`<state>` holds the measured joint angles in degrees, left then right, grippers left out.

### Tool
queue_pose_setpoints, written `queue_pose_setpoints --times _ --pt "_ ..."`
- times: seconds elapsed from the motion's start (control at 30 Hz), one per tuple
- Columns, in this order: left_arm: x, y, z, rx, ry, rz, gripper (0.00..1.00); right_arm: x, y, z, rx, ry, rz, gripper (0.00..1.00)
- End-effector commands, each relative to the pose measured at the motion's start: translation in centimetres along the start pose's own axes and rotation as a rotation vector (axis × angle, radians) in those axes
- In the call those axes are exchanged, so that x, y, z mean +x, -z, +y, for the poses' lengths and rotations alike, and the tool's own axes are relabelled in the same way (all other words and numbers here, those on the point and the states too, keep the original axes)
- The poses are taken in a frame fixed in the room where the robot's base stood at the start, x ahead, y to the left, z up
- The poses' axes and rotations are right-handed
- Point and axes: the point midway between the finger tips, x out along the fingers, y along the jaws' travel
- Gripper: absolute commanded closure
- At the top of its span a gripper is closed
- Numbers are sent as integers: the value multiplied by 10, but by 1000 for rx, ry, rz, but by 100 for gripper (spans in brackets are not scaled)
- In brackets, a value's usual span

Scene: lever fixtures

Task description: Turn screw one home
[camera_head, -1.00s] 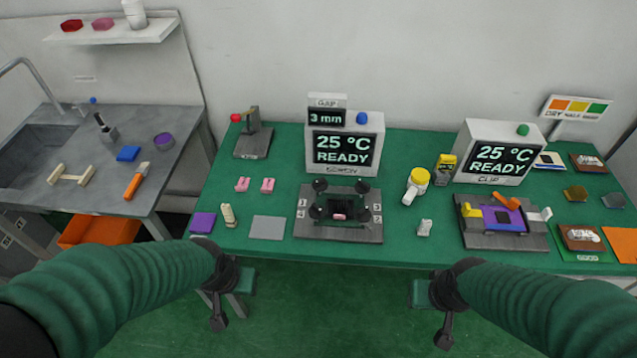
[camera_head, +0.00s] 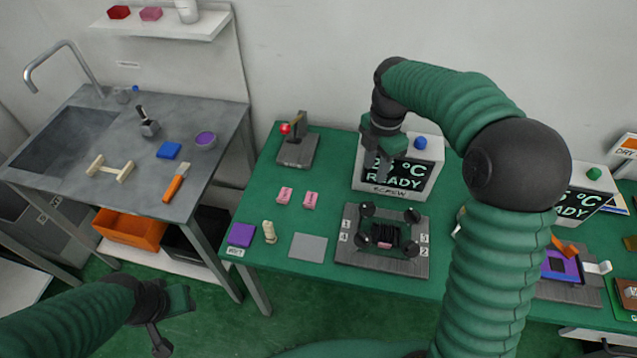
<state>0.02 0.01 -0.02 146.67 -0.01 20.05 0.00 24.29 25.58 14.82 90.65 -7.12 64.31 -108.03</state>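The dark screw fixture (camera_head: 346,257) sits on the green table with a black knob near each corner. A pink piece shows at the fixture's middle. My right gripper (camera_head: 382,168) hangs above and behind the fixture, in front of the SCREW display (camera_head: 425,172), touching no knob. Its fingers blend with the display, so its opening is unclear. My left gripper (camera_head: 172,322) is low at the left, off the table's front edge; its opening is unclear too.
My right arm hides table right of the fixture. Two pink pieces (camera_head: 298,197), a cream peg (camera_head: 269,231), a purple block (camera_head: 241,235) and a grey plate (camera_head: 308,246) lie left of it. A stand with a red ball (camera_head: 285,128) is behind. The sink counter (camera_head: 140,185) is left.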

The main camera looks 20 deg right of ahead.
Motion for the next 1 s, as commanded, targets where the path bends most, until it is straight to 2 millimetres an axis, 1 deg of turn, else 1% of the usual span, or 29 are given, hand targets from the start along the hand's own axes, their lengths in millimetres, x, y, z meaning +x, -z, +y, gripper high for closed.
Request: queue_pose_setpoints --times 0.07,0.17,0.27,0.5,0.7,0.83,0.9,1.0 --pt "-1 0 0 1 0 0 64 -3 -5 0 -45 5 3 67" --pt "0 0 0 1 0 0 64 4 -6 0 -60 7 5 67" --pt "0 0 0 1 0 0 64 23 -5 0 -59 8 6 67" --pt "1 0 0 1 0 0 64 87 -4 2 -60 11 6 67" --pt "1 0 0 1 0 0 64 136 -4 1 -58 9 6 67" --pt "0 0 0 1 0 0 64 155 -4 1 -57 6 5 67" --pt "0 0 0 1 0 0 64 162 -4 1 -58 6 4 67" --pt "0 0 0 1 0 0 64 165 -4 2 -58 5 3 67"
